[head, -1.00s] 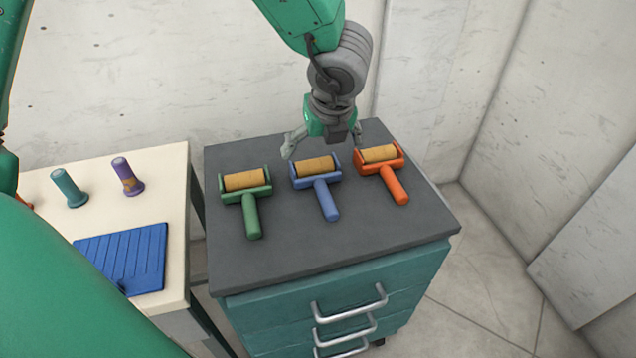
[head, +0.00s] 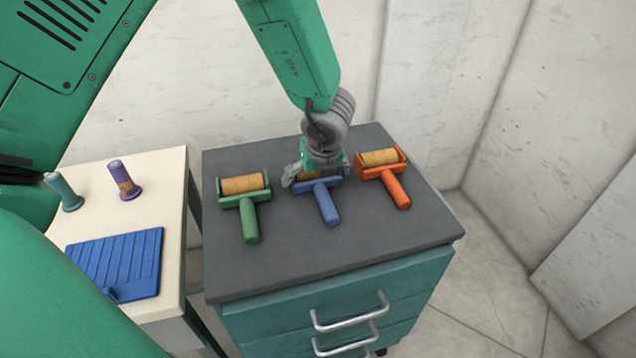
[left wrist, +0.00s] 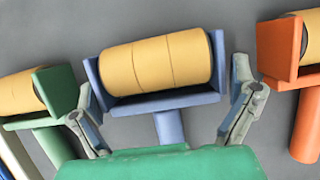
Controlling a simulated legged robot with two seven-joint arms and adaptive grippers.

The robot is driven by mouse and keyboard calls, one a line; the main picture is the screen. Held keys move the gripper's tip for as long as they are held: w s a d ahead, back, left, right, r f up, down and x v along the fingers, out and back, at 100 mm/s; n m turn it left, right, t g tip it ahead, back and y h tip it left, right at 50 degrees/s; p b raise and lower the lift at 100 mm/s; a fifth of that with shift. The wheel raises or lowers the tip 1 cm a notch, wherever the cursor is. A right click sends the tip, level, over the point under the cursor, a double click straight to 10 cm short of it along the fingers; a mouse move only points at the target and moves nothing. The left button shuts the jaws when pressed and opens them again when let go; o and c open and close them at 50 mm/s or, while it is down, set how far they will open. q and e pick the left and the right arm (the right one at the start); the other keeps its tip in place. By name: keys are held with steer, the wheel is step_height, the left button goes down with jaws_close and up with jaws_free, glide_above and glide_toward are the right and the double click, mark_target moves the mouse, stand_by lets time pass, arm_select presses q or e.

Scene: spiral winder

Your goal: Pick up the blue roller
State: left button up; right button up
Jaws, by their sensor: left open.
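The blue roller (head: 327,202) lies on the dark cabinet top between a green roller and an orange roller. Its handle points toward the front, and its tan drum is largely hidden by my gripper in the head view. My left gripper (head: 317,180) is low over its drum end, fingers spread. In the left wrist view the blue roller (left wrist: 158,72) is centred, with one open finger of my left gripper (left wrist: 168,105) on each side of its frame. Nothing is held; whether the fingers touch the frame cannot be told. My right gripper is not seen.
The green roller (head: 249,217) is close on the left, the orange roller (head: 396,190) close on the right. A pale table (head: 172,215) to the left bears a teal spool (head: 67,193), a purple spool (head: 124,180) and a blue ridged tray (head: 119,265). The cabinet's front top is clear.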

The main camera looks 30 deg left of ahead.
arm_select(q)
steer(key=c, duration=1.3)
steer(key=shift+r, duration=0.15)
steer(key=shift+c, duration=0.2)
